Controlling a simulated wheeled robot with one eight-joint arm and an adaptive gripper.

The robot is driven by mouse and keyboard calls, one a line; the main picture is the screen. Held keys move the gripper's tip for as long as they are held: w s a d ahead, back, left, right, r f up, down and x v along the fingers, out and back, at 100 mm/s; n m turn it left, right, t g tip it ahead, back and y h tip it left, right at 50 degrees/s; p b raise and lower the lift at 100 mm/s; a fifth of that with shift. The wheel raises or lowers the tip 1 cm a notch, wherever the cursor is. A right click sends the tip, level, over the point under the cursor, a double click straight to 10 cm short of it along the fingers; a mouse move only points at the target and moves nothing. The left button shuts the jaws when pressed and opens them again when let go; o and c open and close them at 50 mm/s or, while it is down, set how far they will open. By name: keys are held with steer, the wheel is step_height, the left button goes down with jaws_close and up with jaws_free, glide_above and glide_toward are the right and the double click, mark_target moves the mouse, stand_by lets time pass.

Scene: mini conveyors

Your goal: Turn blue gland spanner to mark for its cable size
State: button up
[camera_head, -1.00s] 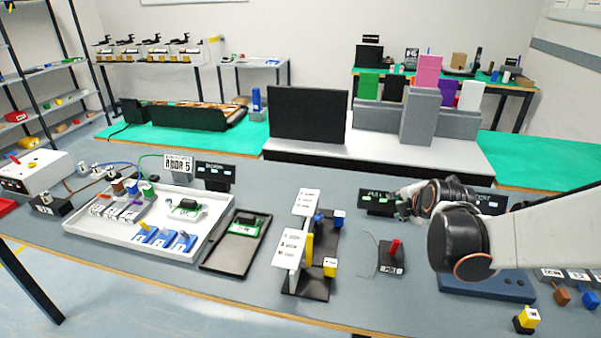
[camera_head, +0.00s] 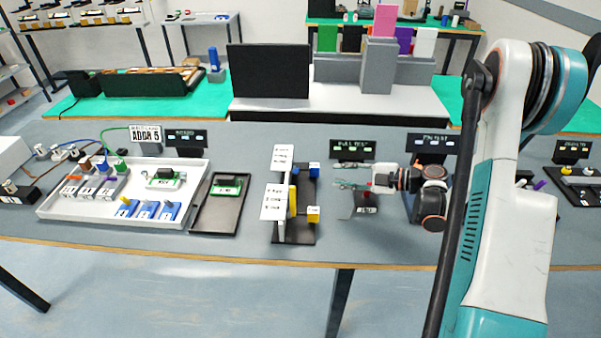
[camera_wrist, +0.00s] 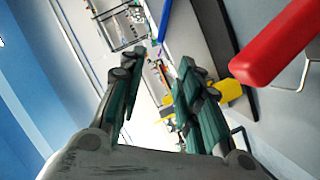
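The spanner stand has a black base (camera_head: 280,238), with a blue block (camera_head: 314,170) at the back and a yellow block (camera_head: 313,214) at the front. White mark cards (camera_head: 273,202) stand at its left side; their print is too small to read. A yellow upright piece (camera_head: 293,200) shows beside the front card. The blue spanner itself is mostly hidden in the head view; a blue bar (camera_wrist: 165,20) shows in the wrist view. My gripper (camera_head: 345,185) is right of the stand, apart from it, pointing left. Its fingers (camera_wrist: 152,88) are spread and empty.
A red handle (camera_head: 366,197) on a small dark block stands just below my gripper, and looms large in the wrist view (camera_wrist: 275,45). A black tray (camera_head: 205,222) and a white tray (camera_head: 50,211) lie left of the stand. The bench front is clear.

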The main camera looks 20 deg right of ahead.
mark_target(296, 171)
steer(key=b+x, duration=0.3)
steer(key=x, duration=1)
steer(key=shift+w+a, duration=0.15)
jaws_close()
